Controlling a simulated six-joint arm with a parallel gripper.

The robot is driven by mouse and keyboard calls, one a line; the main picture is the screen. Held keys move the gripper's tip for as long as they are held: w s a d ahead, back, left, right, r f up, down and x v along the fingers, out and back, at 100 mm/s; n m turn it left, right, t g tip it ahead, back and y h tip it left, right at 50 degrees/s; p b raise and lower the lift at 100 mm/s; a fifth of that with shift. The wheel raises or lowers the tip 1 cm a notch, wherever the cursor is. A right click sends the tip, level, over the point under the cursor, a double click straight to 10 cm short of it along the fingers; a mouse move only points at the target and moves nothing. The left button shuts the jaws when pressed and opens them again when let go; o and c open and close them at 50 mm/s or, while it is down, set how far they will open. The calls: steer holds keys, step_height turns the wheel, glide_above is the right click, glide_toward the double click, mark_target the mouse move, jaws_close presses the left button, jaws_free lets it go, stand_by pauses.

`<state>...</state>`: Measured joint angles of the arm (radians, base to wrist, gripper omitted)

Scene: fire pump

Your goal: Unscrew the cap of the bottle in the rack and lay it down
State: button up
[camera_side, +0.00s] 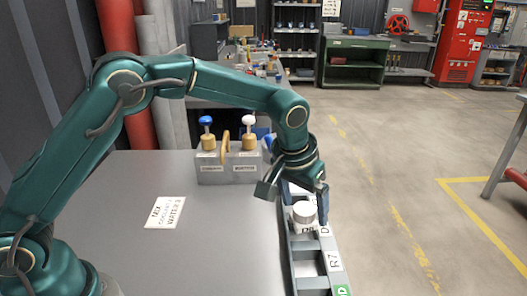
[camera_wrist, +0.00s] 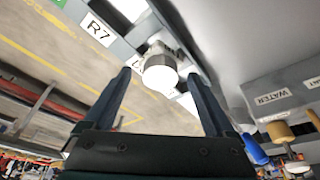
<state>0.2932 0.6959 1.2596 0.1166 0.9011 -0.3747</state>
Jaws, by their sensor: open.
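A bottle with a round white cap (camera_side: 303,209) stands in the long grey rack (camera_side: 307,268) along the table's right edge. In the wrist view the cap (camera_wrist: 160,76) faces the camera, and the bottle's body is mostly hidden behind it. My gripper (camera_side: 295,198) is open above the rack. In the wrist view its two dark fingers lie on either side of the cap, with gaps visible between them and it. Whether the fingertips are level with the cap is hard to tell.
A grey block (camera_side: 230,167) with a blue knob (camera_side: 207,121), a white knob (camera_side: 249,120) and a yellow handle stands at the table's back. A white printed card (camera_side: 166,212) lies on the grey table (camera_side: 215,265). The table's middle is clear.

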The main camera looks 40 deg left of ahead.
steer(key=shift+f, duration=0.1)
steer(key=c, duration=1.4)
steer(key=o, duration=0.3)
steer(key=shift+c, duration=1.2)
steer(key=n+y, duration=0.1)
steer(key=n, duration=0.2)
steer(key=shift+d+n, duration=0.15)
steer(key=shift+n, duration=0.65)
steer(key=n+g+y, duration=0.1)
steer(key=n, duration=0.3)
steer(key=shift+w+n, duration=0.1)
steer(key=shift+n, duration=0.2)
